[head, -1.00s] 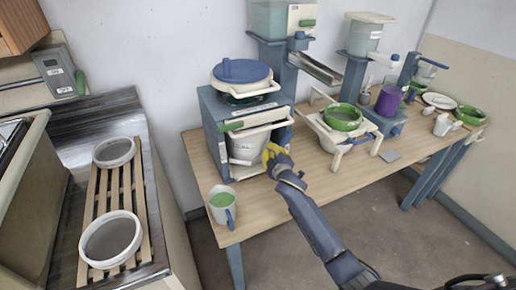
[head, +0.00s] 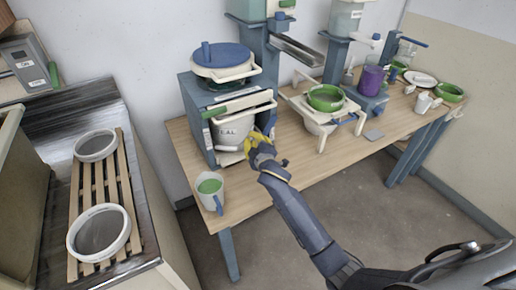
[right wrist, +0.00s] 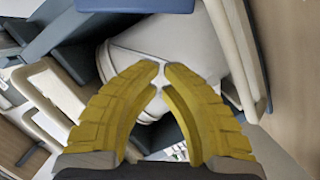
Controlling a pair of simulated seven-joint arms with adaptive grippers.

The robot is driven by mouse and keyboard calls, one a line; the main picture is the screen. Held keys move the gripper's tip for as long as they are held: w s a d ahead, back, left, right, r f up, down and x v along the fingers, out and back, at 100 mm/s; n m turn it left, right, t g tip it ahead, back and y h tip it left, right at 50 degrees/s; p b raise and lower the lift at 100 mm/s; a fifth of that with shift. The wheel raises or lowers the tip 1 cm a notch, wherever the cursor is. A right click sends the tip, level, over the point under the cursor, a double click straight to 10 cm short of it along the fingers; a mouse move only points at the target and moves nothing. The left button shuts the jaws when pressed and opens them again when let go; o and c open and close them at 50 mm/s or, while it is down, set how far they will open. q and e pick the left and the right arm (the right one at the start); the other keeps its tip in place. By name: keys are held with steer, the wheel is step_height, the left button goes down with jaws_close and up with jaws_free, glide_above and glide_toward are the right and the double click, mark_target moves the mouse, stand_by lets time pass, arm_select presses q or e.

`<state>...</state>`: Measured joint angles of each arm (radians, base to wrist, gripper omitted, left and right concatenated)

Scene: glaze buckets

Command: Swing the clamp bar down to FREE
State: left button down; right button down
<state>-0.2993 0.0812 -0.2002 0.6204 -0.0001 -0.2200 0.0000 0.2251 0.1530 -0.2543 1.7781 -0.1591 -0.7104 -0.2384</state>
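A cream bar (head: 245,102) with a green end (head: 215,112) lies nearly level across the front of the blue-grey stand (head: 196,118); it looks like the clamp bar. A white lettered bucket (head: 233,131) sits below it inside the stand. A small label (head: 207,138) is on the stand's front post; I cannot read FREE on it. My right gripper (head: 252,138) is at the bucket's right front, below the bar's right end. In the right wrist view its yellow fingers (right wrist: 162,69) nearly meet at the tips, with nothing clearly between them and white bucket wall behind. My left gripper is out of view.
A blue-lidded pot (head: 222,60) tops the stand. A mug with green contents (head: 210,190) stands at the table's front left. A green bowl (head: 326,97) sits on a cream frame to the right. Slatted racks with two white-rimmed sieves (head: 97,232) are at left.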

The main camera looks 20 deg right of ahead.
mark_target(247, 129)
steer(key=shift+s+r, duration=0.7)
steer(key=shift+s, duration=2.85)
steer(key=shift+n, duration=0.4)
steer(key=w, duration=0.3)
steer(key=w+f, duration=0.1)
steer(key=w, duration=0.6)
steer(key=shift+w+a+f, duration=0.1)
steer(key=shift+w+f, duration=0.05)
steer(key=shift+w+d+f, duration=0.1)
steer(key=shift+d+f, duration=0.45)
steer(key=shift+d, duration=0.3)
steer(key=shift+w+d+f, duration=0.1)
steer(key=shift+d+f, duration=0.45)
steer(key=shift+d, duration=0.25)
steer(key=shift+d+f, duration=0.3)
steer(key=shift+f, duration=0.15)
